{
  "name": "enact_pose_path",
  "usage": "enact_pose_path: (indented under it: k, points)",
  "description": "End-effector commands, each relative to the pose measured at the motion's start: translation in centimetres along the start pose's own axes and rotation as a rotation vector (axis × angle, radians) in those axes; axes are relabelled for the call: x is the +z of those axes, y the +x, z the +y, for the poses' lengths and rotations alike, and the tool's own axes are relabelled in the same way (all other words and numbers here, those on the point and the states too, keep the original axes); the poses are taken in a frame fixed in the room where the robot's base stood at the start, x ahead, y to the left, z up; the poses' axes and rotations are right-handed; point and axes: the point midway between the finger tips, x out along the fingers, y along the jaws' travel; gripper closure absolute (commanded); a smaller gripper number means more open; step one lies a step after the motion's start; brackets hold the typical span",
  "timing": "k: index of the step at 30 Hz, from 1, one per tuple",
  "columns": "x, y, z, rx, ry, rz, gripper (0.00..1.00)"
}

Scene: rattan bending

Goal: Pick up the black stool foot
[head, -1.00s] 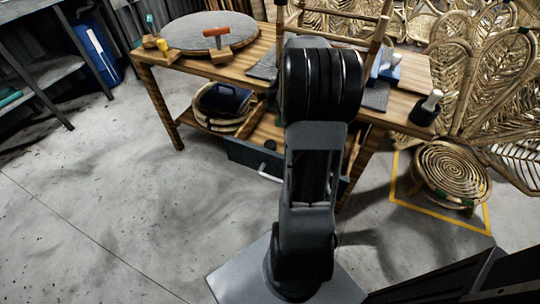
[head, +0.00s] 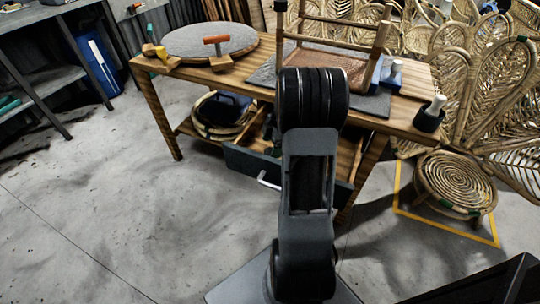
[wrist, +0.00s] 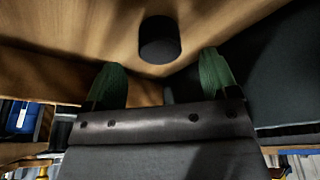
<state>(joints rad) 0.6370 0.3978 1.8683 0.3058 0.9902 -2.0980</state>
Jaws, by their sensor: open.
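The black stool foot (wrist: 160,40) is a short dark cylinder on a wooden surface in the wrist view. It appears to lie inside the open drawer (head: 283,182) under the workbench. My gripper (wrist: 162,80) is open, with its two green-padded fingertips apart. The foot is ahead of the fingertips, centred across the gap between them, and is not held. In the head view my arm covers the gripper, and I cannot make out the foot there.
The wooden workbench (head: 215,73) stands over the drawer, carrying an upturned stool frame (head: 325,54) and a round grey-topped board (head: 210,38). A dark panel (wrist: 280,75) is close right of the fingers. A round rattan stool (head: 455,180) stands right. Floor at left is clear.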

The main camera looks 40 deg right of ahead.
Motion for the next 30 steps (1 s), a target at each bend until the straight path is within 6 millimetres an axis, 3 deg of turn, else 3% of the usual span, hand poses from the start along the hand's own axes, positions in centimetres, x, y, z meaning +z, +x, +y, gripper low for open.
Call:
enact_pose_path:
  k: [6,15,30]
  points:
    - [0.2,3.3,-0.1,-0.002,-0.001,0.000,0.20]
    - [0.2,3.7,-0.1,-0.001,-0.001,0.000,0.21]
    - [0.2,3.6,-0.1,0.000,0.000,0.000,0.69]
